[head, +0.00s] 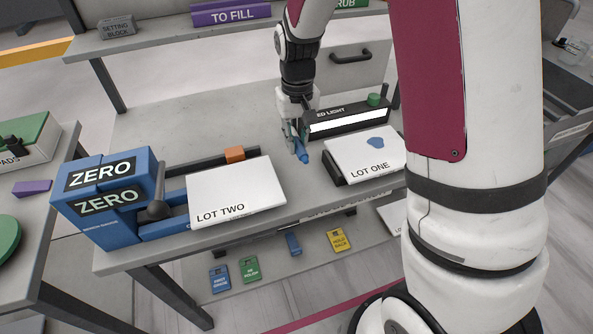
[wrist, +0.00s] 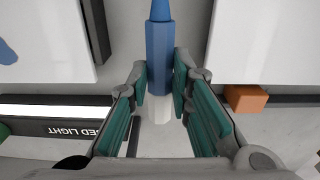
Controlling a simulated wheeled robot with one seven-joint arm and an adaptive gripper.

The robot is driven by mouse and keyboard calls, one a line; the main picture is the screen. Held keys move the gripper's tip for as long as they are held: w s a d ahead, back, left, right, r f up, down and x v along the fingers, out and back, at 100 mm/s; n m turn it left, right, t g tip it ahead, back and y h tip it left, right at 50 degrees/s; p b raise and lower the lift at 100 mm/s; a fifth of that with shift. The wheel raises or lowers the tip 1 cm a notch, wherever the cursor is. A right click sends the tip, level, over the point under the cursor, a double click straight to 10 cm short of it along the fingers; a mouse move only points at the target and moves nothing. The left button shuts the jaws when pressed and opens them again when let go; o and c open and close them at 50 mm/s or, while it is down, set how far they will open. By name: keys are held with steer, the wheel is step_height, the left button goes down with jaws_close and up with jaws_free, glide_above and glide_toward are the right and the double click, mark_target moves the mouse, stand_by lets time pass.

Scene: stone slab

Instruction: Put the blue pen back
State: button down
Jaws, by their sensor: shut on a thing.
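The blue pen (wrist: 160,55) is between the green-padded fingers of my gripper (wrist: 160,85) in the wrist view, its narrow tip pointing away from the palm. My gripper is shut on it. In the head view my gripper (head: 298,143) holds the pen (head: 302,154) over the gap between the white LOT TWO board (head: 237,190) and the white LOT ONE board (head: 358,166). The pen's lower end points down toward the bench; I cannot tell whether it touches. The pen's other end is partly hidden by the fingers.
A black light bar (head: 348,119) with a green knob stands behind LOT ONE, which bears a blue blot. An orange block (head: 235,155) sits on a dark rail behind LOT TWO. A blue ZERO fixture (head: 107,193) stands at left. Coloured tags lie on the shelf below.

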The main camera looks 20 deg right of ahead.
mark_target(297, 174)
step_height(297, 174, down, 10)
steer(key=shift+r, duration=0.25)
steer(key=shift+f, duration=0.15)
steer(key=c, duration=1.5)
jaws_free()
steer(key=shift+o, duration=0.2)
